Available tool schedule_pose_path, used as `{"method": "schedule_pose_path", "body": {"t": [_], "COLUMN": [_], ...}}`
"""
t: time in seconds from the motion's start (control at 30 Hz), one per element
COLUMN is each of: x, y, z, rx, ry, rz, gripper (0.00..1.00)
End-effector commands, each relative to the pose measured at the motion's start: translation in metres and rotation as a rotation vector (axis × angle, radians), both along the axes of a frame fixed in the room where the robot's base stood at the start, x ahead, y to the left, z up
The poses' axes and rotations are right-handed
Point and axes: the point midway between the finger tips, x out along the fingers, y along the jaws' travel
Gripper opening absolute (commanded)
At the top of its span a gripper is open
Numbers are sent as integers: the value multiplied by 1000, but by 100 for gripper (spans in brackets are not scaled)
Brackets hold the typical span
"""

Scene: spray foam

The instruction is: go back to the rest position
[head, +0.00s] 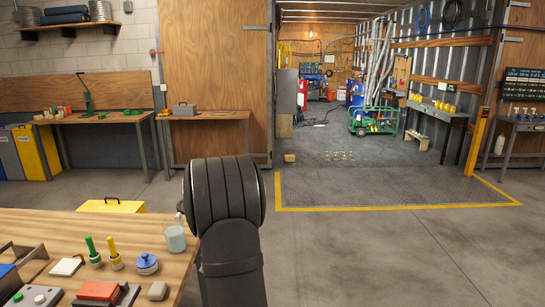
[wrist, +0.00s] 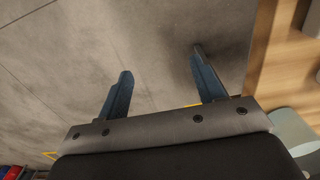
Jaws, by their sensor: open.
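My gripper (wrist: 162,75) shows in the wrist view with its two blue-grey fingers spread apart. Nothing is between the fingers; grey concrete floor shows behind them. In the head view a dark part of my arm stands upright in the lower middle, just right of the wooden table (head: 150,225). My gripper's fingers are hidden in the head view.
The table edge (wrist: 262,60) is right of my fingers. Open floor (head: 390,250) lies to the right.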

Motion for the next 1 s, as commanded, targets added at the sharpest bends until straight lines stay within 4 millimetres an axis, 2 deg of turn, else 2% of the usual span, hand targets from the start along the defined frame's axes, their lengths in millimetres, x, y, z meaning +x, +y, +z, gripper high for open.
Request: {"method": "schedule_pose_path", "body": {"t": [0.47, 0.9, 0.97, 1.0], "x": [-13, -41, -46, -39], "y": [-77, -143, -152, -145], "z": [-59, -109, -115, -113], "rx": [0, 0, 0, 0], "ry": [3, 3, 3, -3], "rz": [-3, -3, -4, 20], "gripper": [62, 62, 62, 62]}}
